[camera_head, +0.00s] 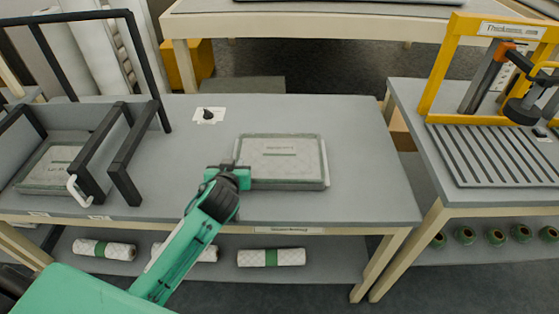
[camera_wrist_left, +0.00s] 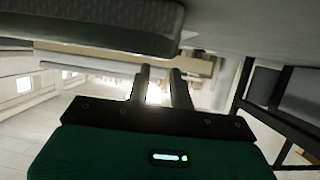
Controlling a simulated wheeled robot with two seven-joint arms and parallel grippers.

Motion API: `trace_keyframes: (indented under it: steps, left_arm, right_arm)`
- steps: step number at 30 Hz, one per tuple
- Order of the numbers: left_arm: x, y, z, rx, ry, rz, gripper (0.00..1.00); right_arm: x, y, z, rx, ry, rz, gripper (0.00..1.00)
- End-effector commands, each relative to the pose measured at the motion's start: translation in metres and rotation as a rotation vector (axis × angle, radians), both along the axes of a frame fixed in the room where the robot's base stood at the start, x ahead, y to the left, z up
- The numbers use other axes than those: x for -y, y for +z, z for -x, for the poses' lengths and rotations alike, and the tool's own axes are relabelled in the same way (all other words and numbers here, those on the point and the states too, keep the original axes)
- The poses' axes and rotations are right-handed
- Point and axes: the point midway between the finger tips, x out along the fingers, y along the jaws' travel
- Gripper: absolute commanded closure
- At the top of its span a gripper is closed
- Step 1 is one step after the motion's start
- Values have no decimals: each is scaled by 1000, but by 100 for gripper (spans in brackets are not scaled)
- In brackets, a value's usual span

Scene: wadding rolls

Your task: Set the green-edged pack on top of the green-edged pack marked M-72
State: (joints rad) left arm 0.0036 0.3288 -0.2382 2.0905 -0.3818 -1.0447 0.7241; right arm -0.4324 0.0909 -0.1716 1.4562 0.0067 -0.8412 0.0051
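A flat grey-white pack with dark greenish edges (camera_head: 285,158) lies in the middle of the table, its printed label too small to read. A similar pack (camera_head: 48,168) lies inside the black frame at the left; its marking is unreadable and the frame's bars partly cover it. My left gripper (camera_head: 240,177) is at the left edge of the middle pack, near its front corner. In the left wrist view, its two fingers (camera_wrist_left: 161,80) stand apart with an empty gap. A pack's edge (camera_wrist_left: 100,30) shows there beside them, at the upper left. My right gripper is not in view.
The black frame (camera_head: 130,150) with upright bars rises at the left of the table (camera_head: 360,135). A small black item on a white card (camera_head: 208,115) lies at the back. A yellow press stand (camera_head: 440,70) is on the right table. White rolls (camera_head: 270,257) lie on the shelf below.

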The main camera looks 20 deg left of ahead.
Motion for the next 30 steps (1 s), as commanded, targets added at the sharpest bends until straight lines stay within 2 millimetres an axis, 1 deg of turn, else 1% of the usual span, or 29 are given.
trace_keyframes:
  steps: [10, 14, 20, 21, 23, 24, 30]
  left_arm:
    - [-12, -17, -39, -1, 0, -2, 78]
    - [-13, -20, -44, -1, -1, -2, 78]
    - [-13, -20, -44, -1, 0, -1, 78]
    - [-13, -20, -44, -1, 0, -1, 86]
    - [-13, -20, -44, -1, 0, -1, 98]
    - [-13, -20, -44, -1, 0, -1, 100]
    - [-13, -20, -44, 0, -1, -1, 100]
  right_arm:
    - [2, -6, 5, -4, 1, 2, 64]
    - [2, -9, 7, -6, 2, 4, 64]
    - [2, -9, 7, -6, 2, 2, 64]
    - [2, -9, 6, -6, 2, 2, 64]
    - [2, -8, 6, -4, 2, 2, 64]
    - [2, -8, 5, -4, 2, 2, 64]
    - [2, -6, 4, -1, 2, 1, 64]
